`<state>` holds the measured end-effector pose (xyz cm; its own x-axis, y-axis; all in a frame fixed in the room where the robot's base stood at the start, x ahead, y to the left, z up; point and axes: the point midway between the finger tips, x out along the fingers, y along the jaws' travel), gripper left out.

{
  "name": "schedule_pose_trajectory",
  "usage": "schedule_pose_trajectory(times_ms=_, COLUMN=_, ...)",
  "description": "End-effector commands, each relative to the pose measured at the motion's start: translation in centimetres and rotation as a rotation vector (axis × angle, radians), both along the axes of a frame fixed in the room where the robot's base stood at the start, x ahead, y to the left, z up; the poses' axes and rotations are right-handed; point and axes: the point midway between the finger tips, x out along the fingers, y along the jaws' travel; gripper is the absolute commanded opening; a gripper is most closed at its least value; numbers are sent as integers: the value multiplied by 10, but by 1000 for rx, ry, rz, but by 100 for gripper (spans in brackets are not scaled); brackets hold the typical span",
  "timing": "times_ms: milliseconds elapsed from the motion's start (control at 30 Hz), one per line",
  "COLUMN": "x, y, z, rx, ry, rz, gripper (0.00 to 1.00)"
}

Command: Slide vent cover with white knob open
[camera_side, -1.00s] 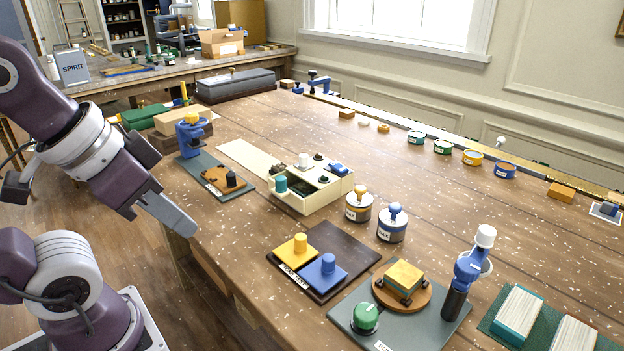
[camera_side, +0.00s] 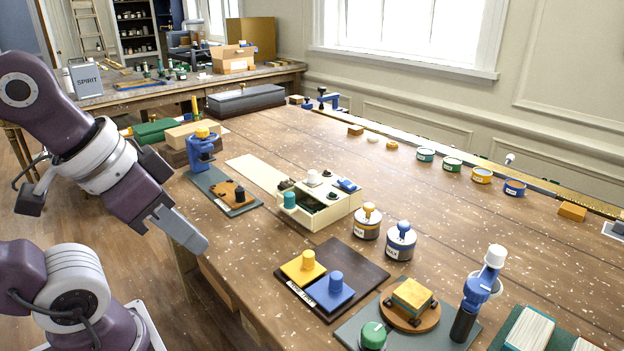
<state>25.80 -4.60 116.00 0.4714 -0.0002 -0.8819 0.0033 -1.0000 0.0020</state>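A cream box (camera_side: 338,214) stands mid-table, with a pale flat panel (camera_side: 257,172) reaching out to its left. A white knob (camera_side: 313,177) stands on top of the box, near a green knob (camera_side: 290,200), a blue piece (camera_side: 347,185) and small dark knobs. Part of the box top shows a dark opening; I cannot tell clearly which plate the white knob sits on. My gripper (camera_side: 190,235) is at the left, beside the table's near edge, well apart from the box and pointing down to the right. Its fingers overlap from this side, so their gap is hidden.
A blue clamp-like stand (camera_side: 201,150) is left of the box. Two tins (camera_side: 367,222) stand at its right. A dark board (camera_side: 345,258) with yellow and blue knobbed blocks lies in front. A white-topped blue tool (camera_side: 480,290) stands at the right. The table behind the box is largely clear.

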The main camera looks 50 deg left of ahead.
Motion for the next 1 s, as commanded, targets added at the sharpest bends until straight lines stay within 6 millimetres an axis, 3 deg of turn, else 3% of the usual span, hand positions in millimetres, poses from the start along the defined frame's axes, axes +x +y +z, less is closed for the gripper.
schedule_pose_trajectory(times_ms=33, x=8, y=1, z=5, rx=-9, ry=4, rz=15, gripper=22)
schedule_pose_trajectory(times_ms=133, x=50, y=11, z=27, rx=-55, ry=27, rz=101, gripper=41)
schedule_pose_trajectory(times_ms=267, x=147, y=45, z=48, rx=-118, ry=68, rz=308, gripper=43)
schedule_pose_trajectory(times_ms=400, x=254, y=100, z=29, rx=-119, ry=98, rz=544, gripper=43)
schedule_pose_trajectory(times_ms=500, x=311, y=136, z=0, rx=-88, ry=102, rz=672, gripper=43)
schedule_pose_trajectory(times_ms=600, x=345, y=158, z=-25, rx=-56, ry=98, rz=746, gripper=43)
schedule_pose_trajectory(times_ms=700, x=360, y=169, z=-39, rx=-39, ry=94, rz=779, gripper=43)
schedule_pose_trajectory(times_ms=1000, x=375, y=184, z=-88, rx=-36, ry=97, rz=784, gripper=43)
